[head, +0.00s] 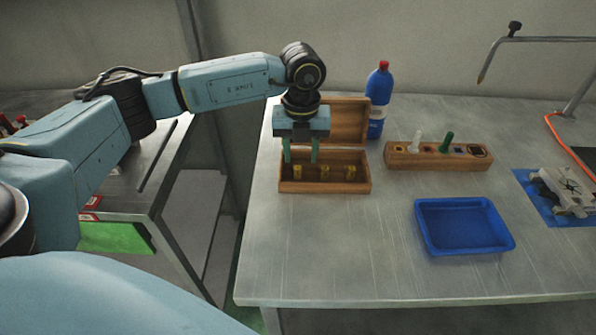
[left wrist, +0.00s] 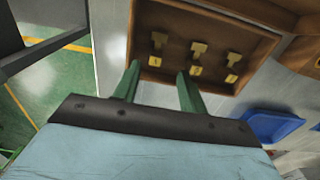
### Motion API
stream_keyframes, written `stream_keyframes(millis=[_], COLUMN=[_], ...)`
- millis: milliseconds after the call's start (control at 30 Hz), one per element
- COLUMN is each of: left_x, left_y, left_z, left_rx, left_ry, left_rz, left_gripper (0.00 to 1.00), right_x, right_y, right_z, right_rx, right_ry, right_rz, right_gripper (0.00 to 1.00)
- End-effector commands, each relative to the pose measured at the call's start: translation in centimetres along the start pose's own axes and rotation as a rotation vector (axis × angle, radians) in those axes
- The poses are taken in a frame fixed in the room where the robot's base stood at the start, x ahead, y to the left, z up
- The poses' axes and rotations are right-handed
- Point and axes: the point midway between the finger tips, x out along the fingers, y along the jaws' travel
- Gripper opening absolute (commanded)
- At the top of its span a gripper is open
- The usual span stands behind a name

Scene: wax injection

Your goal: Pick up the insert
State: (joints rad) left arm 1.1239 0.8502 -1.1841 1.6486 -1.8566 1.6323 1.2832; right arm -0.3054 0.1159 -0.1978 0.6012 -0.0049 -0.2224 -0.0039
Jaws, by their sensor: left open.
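Several small yellow inserts stand in a row inside an open wooden box (head: 325,187); the middle one (head: 325,172) and the right one (head: 350,172) show clearly. In the left wrist view the inserts (left wrist: 196,72) lie beyond my fingertips, inside the box (left wrist: 146,30). My left gripper (head: 301,160) is open and empty, with its green fingers pointing down over the left part of the box. My right gripper is not in view.
A wooden block (head: 436,161) with a white and a green peg stands right of the box. A blue tray (head: 462,250) lies in front of it. A blue bottle (head: 379,98) stands behind. The table's front left is clear.

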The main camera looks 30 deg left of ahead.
Motion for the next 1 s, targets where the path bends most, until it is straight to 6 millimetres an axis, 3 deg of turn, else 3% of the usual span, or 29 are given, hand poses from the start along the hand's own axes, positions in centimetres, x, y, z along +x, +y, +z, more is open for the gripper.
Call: stream_keyframes(millis=[100,233,400,667,1000], left_x=[1.1,3.1,5.0,5.2,5.2], left_y=[0.3,0.8,0.8,0.8,0.8], left_z=[-0.1,-0.4,-0.3,-0.3,-0.3], left_rx=[-0.001,0.0,-0.001,-0.001,-0.001], left_ry=[0.002,0.002,0.002,0.001,0.0], left_rz=[0.002,0.003,0.001,0.0,0.0], left_gripper=[0.42,0.42,0.42,0.42,0.0], right_x=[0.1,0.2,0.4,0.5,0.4], right_y=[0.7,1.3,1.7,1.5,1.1], right_z=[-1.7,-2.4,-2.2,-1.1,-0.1], right_rx=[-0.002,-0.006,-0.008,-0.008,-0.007], right_ry=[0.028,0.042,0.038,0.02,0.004], right_rz=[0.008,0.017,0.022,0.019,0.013], right_gripper=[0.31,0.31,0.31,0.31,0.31])
